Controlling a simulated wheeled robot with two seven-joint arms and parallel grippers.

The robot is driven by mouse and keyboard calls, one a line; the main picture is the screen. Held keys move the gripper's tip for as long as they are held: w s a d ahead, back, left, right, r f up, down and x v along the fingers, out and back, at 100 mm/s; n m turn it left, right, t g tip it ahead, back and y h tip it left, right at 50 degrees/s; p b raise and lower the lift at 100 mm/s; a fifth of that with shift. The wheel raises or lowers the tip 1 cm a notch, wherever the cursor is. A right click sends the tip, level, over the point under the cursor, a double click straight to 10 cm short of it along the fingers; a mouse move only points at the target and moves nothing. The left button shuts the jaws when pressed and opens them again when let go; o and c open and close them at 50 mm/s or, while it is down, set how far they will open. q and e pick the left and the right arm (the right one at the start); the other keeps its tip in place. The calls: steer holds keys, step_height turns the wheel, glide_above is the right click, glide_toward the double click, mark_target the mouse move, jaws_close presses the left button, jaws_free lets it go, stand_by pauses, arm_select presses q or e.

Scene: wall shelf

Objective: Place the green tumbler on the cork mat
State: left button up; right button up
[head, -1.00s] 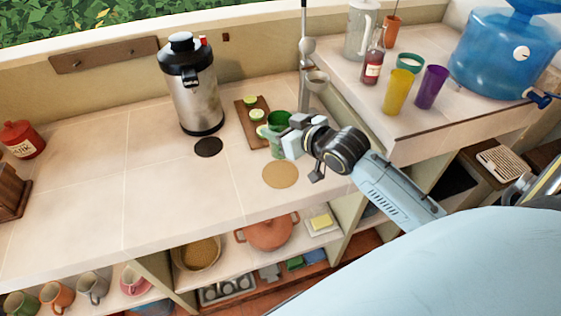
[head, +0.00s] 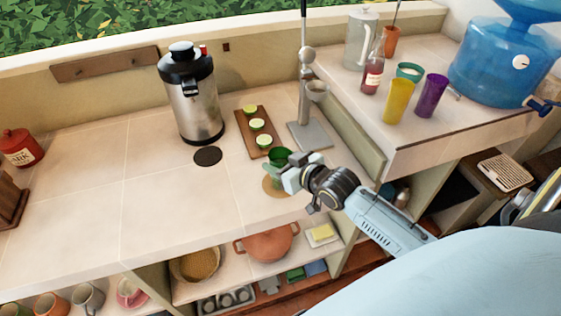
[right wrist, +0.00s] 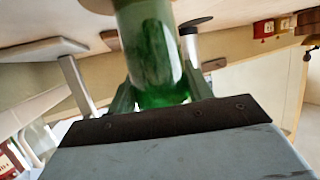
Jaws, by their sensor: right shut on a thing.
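The green tumbler (head: 279,156) is held upright, or nearly so, by my right gripper (head: 284,176), which comes in from the right. In the right wrist view the green tumbler (right wrist: 152,50) sits between the two fingers of my right gripper (right wrist: 158,92). The round cork mat (head: 270,188) lies on the counter, partly hidden by the tumbler and the gripper. The tumbler overlaps the mat in the head view. I cannot tell whether its base touches the mat. My left gripper is not in view.
A wooden board (head: 253,131) with lime halves lies just behind the tumbler. A dark round coaster (head: 208,156) lies to the left, before the steel dispenser (head: 193,98). A metal stand (head: 308,134) is behind to the right.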

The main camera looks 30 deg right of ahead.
steer(key=o, duration=1.3)
steer(key=shift+f, duration=0.1)
steer(key=shift+r, duration=0.2)
steer(key=shift+s, duration=0.35)
steer(key=v, duration=1.1)
steer(key=shift+s+d+r+p, duration=0.1)
steer(key=shift+p, duration=0.25)
